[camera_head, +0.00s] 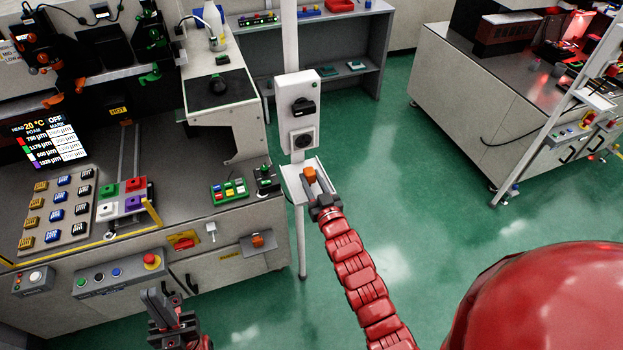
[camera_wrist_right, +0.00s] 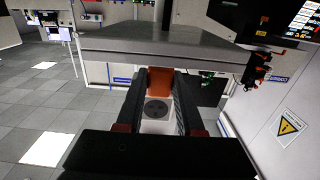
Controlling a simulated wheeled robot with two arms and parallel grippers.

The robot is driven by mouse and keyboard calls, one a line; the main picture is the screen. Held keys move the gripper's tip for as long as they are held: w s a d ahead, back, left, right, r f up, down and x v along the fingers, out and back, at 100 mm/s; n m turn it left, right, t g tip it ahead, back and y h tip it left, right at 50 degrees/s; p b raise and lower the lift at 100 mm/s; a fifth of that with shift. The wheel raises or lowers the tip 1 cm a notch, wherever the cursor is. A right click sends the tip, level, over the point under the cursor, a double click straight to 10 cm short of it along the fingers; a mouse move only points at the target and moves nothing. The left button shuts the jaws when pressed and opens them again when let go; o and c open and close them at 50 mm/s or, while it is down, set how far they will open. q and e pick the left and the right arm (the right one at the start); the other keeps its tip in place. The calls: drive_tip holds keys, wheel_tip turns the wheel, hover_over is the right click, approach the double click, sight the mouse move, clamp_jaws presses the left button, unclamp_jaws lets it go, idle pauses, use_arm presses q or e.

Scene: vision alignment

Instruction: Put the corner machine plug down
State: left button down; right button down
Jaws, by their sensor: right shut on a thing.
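An orange plug (camera_head: 309,174) is between the fingertips of my right gripper (camera_head: 318,195), over the small white shelf (camera_head: 291,183) on the post. Whether it touches the shelf cannot be told. In the right wrist view the orange plug (camera_wrist_right: 159,82) sits between the two dark fingers of my right gripper (camera_wrist_right: 160,90). A round dark socket (camera_wrist_right: 156,109) shows between the fingers there. In the head view a white box on the post carries a round socket (camera_head: 303,140), above the shelf. My left gripper (camera_head: 162,302) is low at the left, away from the plug; its opening is unclear.
A control bench (camera_head: 190,190) with buttons and a display stands at the left. Another orange piece (camera_head: 257,240) sits on a small holder on its front. A second workbench (camera_head: 470,95) is at the right. Green floor (camera_head: 420,190) between the benches is clear.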

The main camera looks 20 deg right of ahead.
drive_tip(key=shift+f, duration=0.6)
drive_tip(key=shift+f, duration=0.1)
drive_tip(key=shift+f+b, duration=0.55)
drive_tip(key=c, duration=0.5)
unclamp_jaws()
drive_tip(key=shift+r, duration=0.1)
drive_tip(key=shift+c, duration=0.2)
